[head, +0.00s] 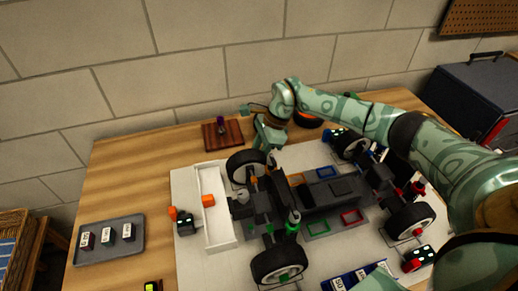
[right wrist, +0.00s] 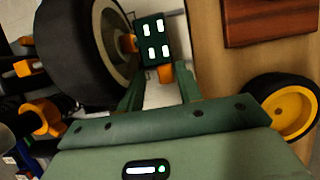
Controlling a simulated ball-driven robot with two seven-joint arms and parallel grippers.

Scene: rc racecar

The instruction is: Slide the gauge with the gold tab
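A dark gauge block (right wrist: 152,40) with several white lit marks is in the right wrist view, beside a black car tyre (right wrist: 85,50). An orange-gold tab (right wrist: 166,73) shows at its near end. My right gripper (right wrist: 157,85) is open, with its two green fingers apart on either side of the space just before the tab. I cannot tell whether either finger touches it. In the head view my right gripper (head: 264,148) points down behind the car's far left wheel (head: 246,166), and the gauge there is hidden.
The racecar chassis (head: 318,192) fills the mat. Similar lit gauges stand at the left (head: 184,222), back (head: 338,133) and front right (head: 420,256). A wooden block (head: 210,137) and a yellow-hubbed wheel (right wrist: 292,112) lie nearby. A grey tray (head: 134,247) is at left.

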